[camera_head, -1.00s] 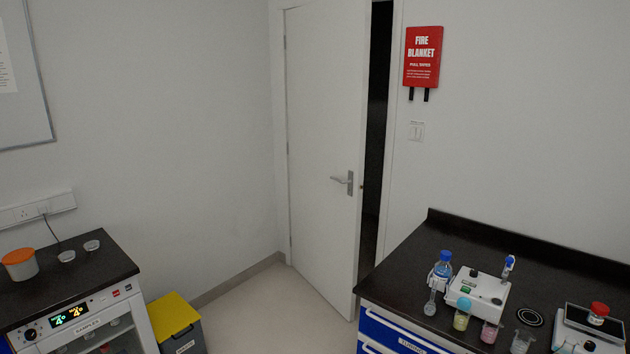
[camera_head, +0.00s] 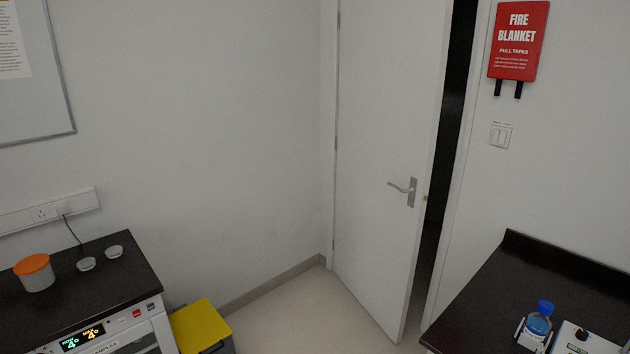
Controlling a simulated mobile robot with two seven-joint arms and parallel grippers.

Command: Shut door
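The white door (camera_head: 378,140) stands ajar in the middle of the head view. Its hinges are on the left edge, and its free right edge is swung into the room. A dark gap (camera_head: 452,130) shows between that edge and the frame on the right. A metal lever handle (camera_head: 407,190) sits near the free edge, with a small brass latch just beside it. Neither of my grippers is in view.
A black-topped counter (camera_head: 510,282) with a blue-capped bottle (camera_head: 538,322) is at the lower right, close to the door. A dark bench (camera_head: 85,292) and yellow-lidded bin (camera_head: 200,326) are at the lower left. Pale floor (camera_head: 322,318) between them is clear.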

